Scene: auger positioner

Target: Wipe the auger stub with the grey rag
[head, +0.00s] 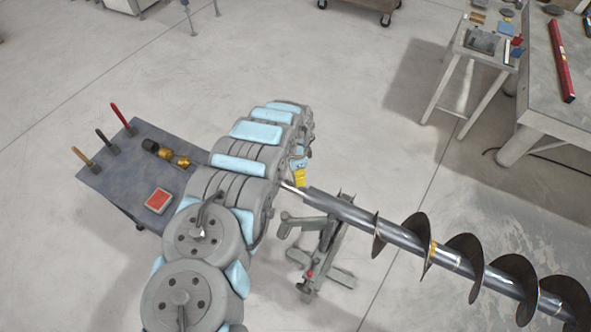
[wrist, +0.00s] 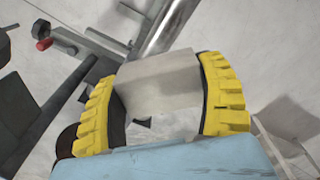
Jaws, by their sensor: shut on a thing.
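The auger (head: 440,252) lies roughly level, with its spiral flights at the right of the head view. Its narrow stub (head: 293,188) points left, close to my arm. My gripper (head: 299,177) is mostly hidden behind my arm there; only a bit of yellow finger shows. In the wrist view its two yellow ribbed fingers (wrist: 158,78) are shut on a grey block-like pad, the grey rag (wrist: 160,88). The metal shaft (wrist: 168,28) shows just beyond the rag. Whether the rag touches the stub cannot be told.
A grey stand (head: 325,245) with a red knob is under the shaft's end; the knob also shows in the wrist view (wrist: 43,44). A low cart (head: 118,182) with upright tools and a red item is at left. Workbenches (head: 560,100) stand at upper right. Open floor lies between.

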